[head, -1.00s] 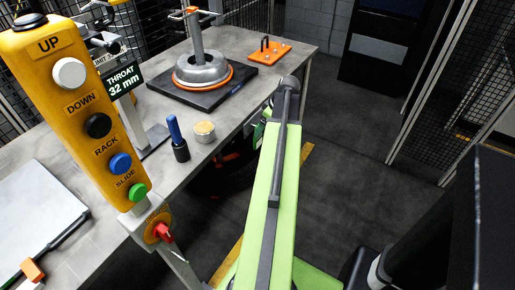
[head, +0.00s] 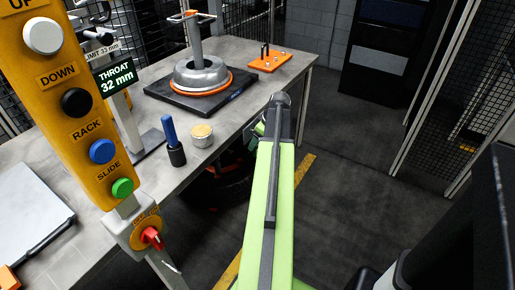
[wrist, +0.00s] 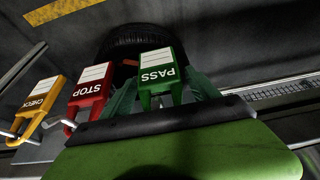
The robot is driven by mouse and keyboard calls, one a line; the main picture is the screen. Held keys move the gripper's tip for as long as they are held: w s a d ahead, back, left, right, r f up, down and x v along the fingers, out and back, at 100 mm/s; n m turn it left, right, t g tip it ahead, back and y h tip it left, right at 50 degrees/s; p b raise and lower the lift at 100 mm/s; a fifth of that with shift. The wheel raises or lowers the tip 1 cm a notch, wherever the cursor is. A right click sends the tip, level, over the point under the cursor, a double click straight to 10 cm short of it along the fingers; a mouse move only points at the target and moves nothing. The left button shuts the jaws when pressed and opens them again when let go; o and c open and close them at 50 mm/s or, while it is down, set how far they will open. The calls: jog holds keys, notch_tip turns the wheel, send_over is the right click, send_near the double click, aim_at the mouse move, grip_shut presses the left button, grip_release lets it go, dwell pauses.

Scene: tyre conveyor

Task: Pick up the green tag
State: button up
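The green tag (wrist: 160,74) reads PASS and sits near the middle of the wrist view, upside down. A red STOP tag (wrist: 92,88) and a yellow CHECK tag (wrist: 40,102) are in a row to its left, apart from it. My gripper (wrist: 164,86) is open, with one dark green finger on each side of the green tag. I cannot tell whether either finger touches it. In the head view my arm reaches to the table's right edge, and I cannot make out the tags there.
The grey table (head: 225,62) holds a metal hub on a black plate (head: 200,95), a round tin (head: 202,136) and a blue-handled brush (head: 173,141). A yellow control panel (head: 75,100) stands close at left. A dark tyre (wrist: 135,42) lies beyond the tags.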

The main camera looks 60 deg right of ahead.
jog(key=c, duration=1.2)
jog(key=shift+o, duration=0.2)
jog(key=shift+r, duration=0.15)
jog(key=shift+r+p, duration=0.3)
jog(key=shift+p, duration=0.15)
jog(key=s, duration=1.8)
jog(key=shift+r+p, duration=0.3)
